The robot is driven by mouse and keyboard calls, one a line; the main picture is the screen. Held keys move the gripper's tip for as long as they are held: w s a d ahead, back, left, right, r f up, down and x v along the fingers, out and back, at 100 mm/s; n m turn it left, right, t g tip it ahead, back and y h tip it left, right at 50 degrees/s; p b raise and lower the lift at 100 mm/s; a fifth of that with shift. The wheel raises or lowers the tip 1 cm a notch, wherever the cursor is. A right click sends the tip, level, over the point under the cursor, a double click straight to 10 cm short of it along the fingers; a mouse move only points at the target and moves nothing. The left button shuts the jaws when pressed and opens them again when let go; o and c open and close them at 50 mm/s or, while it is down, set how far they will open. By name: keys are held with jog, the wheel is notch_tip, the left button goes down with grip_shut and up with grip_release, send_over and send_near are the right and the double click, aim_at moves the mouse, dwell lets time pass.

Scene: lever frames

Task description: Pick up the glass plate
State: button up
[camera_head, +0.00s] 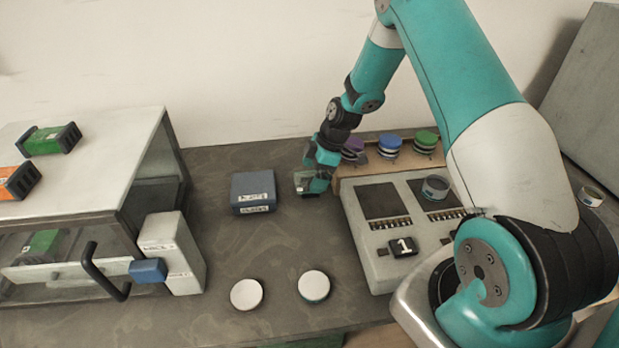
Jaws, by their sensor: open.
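My gripper (309,185) is at the end of the teal arm, low over the bench, just right of the blue box (253,191) and beside the left edge of the white two-panel device. It is open. A small pale, glassy-looking patch shows at the fingers; I cannot tell whether it is a glass plate or part of the gripper. The blue box has white labels on its front, too small to read surely. A small round clear dish (435,186) sits on the device's right panel. No flat glass plate can be made out clearly.
The white two-panel device (376,240) stands right of centre. Purple, blue and green round stacks (389,146) stand behind it. Two white-topped discs (247,294) (314,286) lie at the front. A glass-sided cabinet (85,180) with a black handle is at left. Bench between is clear.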

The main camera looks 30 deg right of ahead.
jog(key=shift+a+f, duration=0.15)
jog(key=shift+f, duration=0.35)
jog(key=c, duration=0.7)
jog(key=shift+c, duration=0.5)
jog(key=shift+w+r, duration=0.1)
